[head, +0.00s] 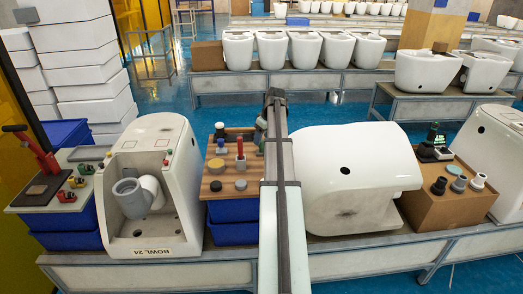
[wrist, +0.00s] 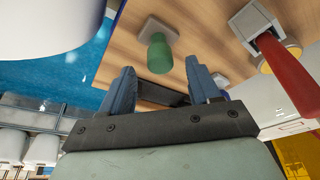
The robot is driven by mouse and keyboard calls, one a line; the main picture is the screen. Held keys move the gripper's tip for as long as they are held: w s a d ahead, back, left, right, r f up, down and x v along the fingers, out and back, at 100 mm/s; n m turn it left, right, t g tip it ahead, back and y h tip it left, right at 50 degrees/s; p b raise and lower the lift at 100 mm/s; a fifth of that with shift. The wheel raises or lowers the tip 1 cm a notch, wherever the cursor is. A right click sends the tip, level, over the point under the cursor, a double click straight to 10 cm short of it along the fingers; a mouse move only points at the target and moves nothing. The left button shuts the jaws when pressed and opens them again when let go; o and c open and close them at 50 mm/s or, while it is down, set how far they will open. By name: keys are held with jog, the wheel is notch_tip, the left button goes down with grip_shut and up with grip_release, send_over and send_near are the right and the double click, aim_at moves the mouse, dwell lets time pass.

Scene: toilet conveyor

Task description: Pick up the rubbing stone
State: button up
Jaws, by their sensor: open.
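My gripper (wrist: 160,66) is open, its two blue fingers apart over the wooden tabletop (wrist: 203,20). A dark, flat block (wrist: 176,98) shows low between the fingers, partly hidden by the gripper body; it may be the rubbing stone, but I cannot tell for sure. A green-handled tool with a grey base (wrist: 160,55) stands just beyond the fingertips. My arm hides the right side of this top.
A red-handled tool (wrist: 290,75) rises close on the right in the wrist view. The toilet bowl marked BOWL 24 (head: 154,225) stands left of the wooden top, and another white bowl (head: 325,200) stands right. Further right, a brown box (head: 445,205) carries more small items.

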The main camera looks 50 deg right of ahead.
aim_at(262, 141)
jog(key=x, duration=0.5)
jog(key=shift+s, duration=0.1)
jog(key=c, duration=1.1)
